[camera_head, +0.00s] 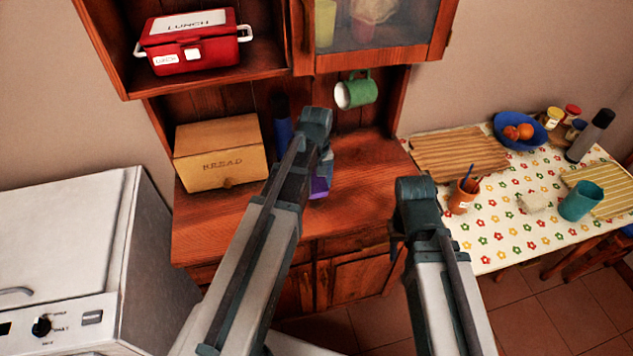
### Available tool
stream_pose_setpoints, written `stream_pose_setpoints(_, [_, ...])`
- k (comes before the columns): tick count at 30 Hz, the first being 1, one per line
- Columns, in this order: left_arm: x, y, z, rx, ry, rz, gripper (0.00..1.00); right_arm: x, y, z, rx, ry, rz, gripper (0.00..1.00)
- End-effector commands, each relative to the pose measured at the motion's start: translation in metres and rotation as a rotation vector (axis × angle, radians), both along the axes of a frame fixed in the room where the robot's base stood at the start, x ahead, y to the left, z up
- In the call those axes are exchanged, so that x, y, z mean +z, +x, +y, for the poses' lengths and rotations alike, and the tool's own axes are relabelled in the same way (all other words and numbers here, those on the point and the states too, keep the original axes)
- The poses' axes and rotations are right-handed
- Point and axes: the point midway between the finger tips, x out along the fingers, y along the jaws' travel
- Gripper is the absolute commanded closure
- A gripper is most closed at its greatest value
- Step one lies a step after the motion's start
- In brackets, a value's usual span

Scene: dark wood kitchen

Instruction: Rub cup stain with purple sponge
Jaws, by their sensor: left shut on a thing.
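The purple sponge (319,186) shows just below my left gripper (324,165), low over the wooden cupboard's counter. My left gripper is shut on it, with the fingers partly hidden behind its wrist. A green cup (357,93) hangs under the upper cabinet, its pale inside facing left. It is above and to the right of my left gripper, apart from it. A teal cup (581,202) stands on the table at the right. I cannot make out a stain on either cup. My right gripper (400,240) is in front of the counter's right end; its fingertips are mostly hidden.
A bread box (220,152) and a dark blue bottle (281,122) stand at the back of the counter (225,225). A red lunch box (193,42) sits on the shelf above. The flowered table holds a brown pot (463,197) and a blue bowl (521,131).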

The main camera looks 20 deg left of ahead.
Motion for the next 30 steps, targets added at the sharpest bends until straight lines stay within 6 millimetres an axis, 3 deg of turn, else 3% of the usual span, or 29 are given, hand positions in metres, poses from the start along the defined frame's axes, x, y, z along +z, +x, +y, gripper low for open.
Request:
stream_pose_setpoints(2, [0.009,0.000,0.000,0.000,0.000,0.000,0.72,0.009,0.000,0.000,0.000,0.000,0.000,0.60])
stream_pose_setpoints(14, [0.010,0.000,0.000,0.000,0.000,0.000,0.72,0.010,0.000,0.000,0.000,0.000,0.000,0.60])
stream_pose_setpoints(24, [0.038,0.000,0.000,0.000,0.000,0.000,0.72,0.038,0.000,0.000,0.000,0.000,0.000,0.60])
stream_pose_setpoints(30, [0.037,0.000,0.000,0.000,0.000,0.000,0.72,0.037,0.000,0.000,0.000,0.000,0.000,0.60])
